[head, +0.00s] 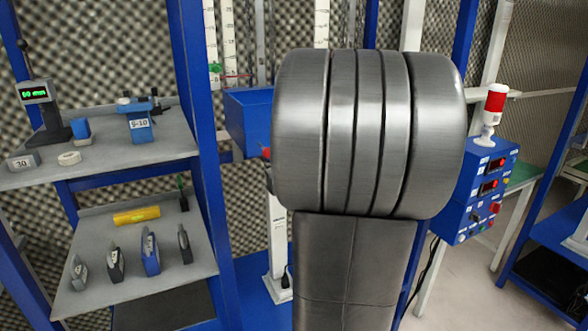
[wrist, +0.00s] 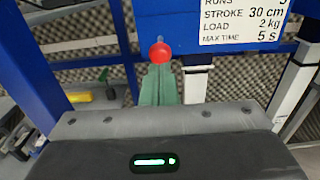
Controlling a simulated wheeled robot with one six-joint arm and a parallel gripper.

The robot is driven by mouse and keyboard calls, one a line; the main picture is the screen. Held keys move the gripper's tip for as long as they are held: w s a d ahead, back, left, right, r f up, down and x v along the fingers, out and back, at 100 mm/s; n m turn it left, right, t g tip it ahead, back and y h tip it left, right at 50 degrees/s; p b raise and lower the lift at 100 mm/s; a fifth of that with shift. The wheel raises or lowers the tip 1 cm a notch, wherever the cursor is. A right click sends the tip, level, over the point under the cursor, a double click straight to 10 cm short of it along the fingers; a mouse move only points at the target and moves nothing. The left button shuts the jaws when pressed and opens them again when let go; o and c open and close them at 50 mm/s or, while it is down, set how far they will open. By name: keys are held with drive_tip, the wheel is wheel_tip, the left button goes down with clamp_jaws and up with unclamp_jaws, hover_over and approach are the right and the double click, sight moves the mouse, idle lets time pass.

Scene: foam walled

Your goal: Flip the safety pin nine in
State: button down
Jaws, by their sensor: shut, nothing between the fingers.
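In the head view a small red knob (head: 266,154) sits at the lower edge of a blue box (head: 248,118), partly hidden by my arm. My gripper (wrist: 160,70) has its greenish fingers together, empty, pointing at the red knob. The fingertips appear right at its lower edge; I cannot tell whether they touch.
A white label (wrist: 243,20) listing stroke and load is on the right of the beam. A blue control box (head: 481,192) with a red lamp stands at right. Shelves at left hold a block marked 9-10 (head: 139,124) and a yellow cylinder (head: 136,216).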

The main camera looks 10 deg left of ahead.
drive_tip(key=shift+x, duration=1.25)
drive_tip(key=b+x, duration=0.1)
drive_tip(key=x, duration=0.2)
drive_tip(key=shift+w+a, duration=0.1)
drive_tip(key=shift+w, duration=0.1)
drive_tip(key=shift+s+r, duration=0.1)
drive_tip(key=shift+r, duration=0.05)
